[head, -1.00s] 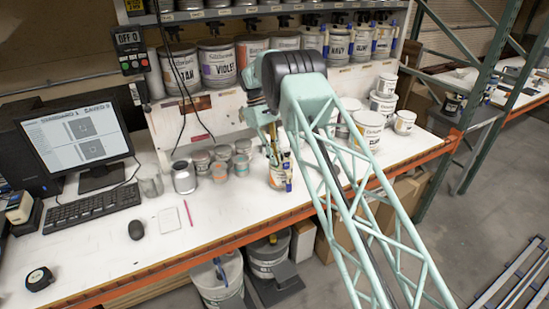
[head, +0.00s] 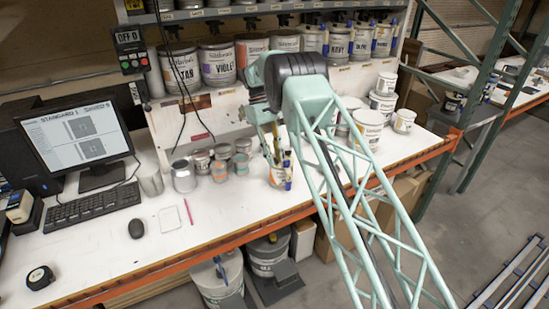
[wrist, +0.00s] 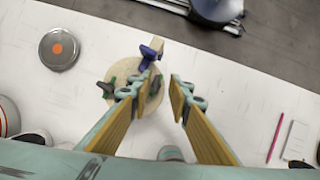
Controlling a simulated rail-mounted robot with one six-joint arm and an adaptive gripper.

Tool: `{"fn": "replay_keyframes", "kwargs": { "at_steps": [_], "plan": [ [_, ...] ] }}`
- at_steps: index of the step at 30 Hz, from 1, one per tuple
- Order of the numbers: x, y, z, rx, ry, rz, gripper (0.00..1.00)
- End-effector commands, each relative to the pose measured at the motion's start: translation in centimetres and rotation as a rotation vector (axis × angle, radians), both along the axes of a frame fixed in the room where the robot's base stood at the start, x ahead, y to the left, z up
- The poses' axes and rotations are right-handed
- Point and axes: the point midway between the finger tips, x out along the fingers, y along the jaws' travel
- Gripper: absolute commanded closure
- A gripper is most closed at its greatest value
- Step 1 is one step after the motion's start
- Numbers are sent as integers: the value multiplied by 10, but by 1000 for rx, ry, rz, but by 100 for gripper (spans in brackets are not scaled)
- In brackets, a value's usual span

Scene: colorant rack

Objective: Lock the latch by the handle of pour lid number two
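A pour lid (wrist: 152,102) shows in the wrist view as a round tan disc with dark green latch pieces at its left edge and top. A blue handle (wrist: 149,53) stands up at its upper right. In the head view, the can under it (head: 276,181) stands on the bench with blue and yellow parts, partly covered by my arm. My gripper (wrist: 160,88) is open and empty. Its left finger is over the lid and hides part of it; its right finger is beyond the lid's right side. I cannot read a lid number or tell whether the latch is locked.
Several small tins (head: 221,160) stand left of the can. A grey lidded tin (wrist: 59,49) is at the upper left in the wrist view. White pails (head: 367,128) stand to the right. A pink pencil (head: 188,213) and notepad (head: 169,220) lie on the bench's clear front part.

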Motion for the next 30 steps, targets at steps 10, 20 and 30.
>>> {"fn": "replay_keyframes", "kwargs": {
  "at_steps": [10,20,30],
  "plan": [
    [0,-1,-1,-2,0,10,81],
    [-1,0,-1,-1,0,119,81],
    [-2,1,0,-1,0,330,81]
  ]
}}
